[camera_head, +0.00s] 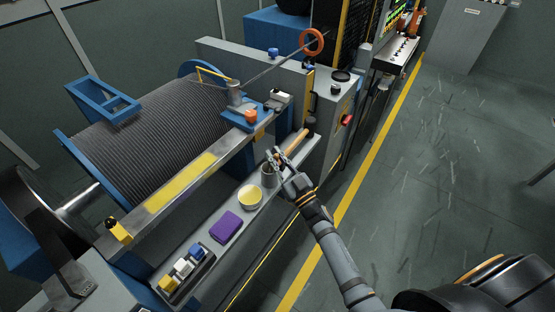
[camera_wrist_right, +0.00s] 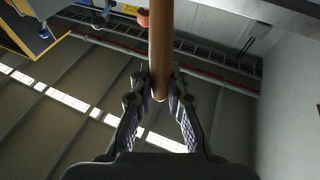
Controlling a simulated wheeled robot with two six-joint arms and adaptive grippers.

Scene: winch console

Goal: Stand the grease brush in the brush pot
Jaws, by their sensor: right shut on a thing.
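My right gripper (camera_head: 279,159) is shut on the grease brush, gripping near one end of its tan wooden handle (camera_head: 293,144). The brush slants up and away to the right, with a dark part (camera_head: 310,123) at its far end. In the right wrist view the handle (camera_wrist_right: 161,45) runs between the two fingers (camera_wrist_right: 160,98), its rounded end showing between them. A grey cylindrical pot (camera_head: 268,177), apparently the brush pot, stands on the ledge just below and left of the gripper. I cannot see inside it. My left gripper is not in view.
On the same ledge (camera_head: 215,260) are a yellow-topped round tin (camera_head: 250,196), a purple block (camera_head: 226,226) and a rack with yellow, white and blue items (camera_head: 187,265). The cable drum (camera_head: 150,115) lies to the left. A red button (camera_head: 347,119) sits on the console at right.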

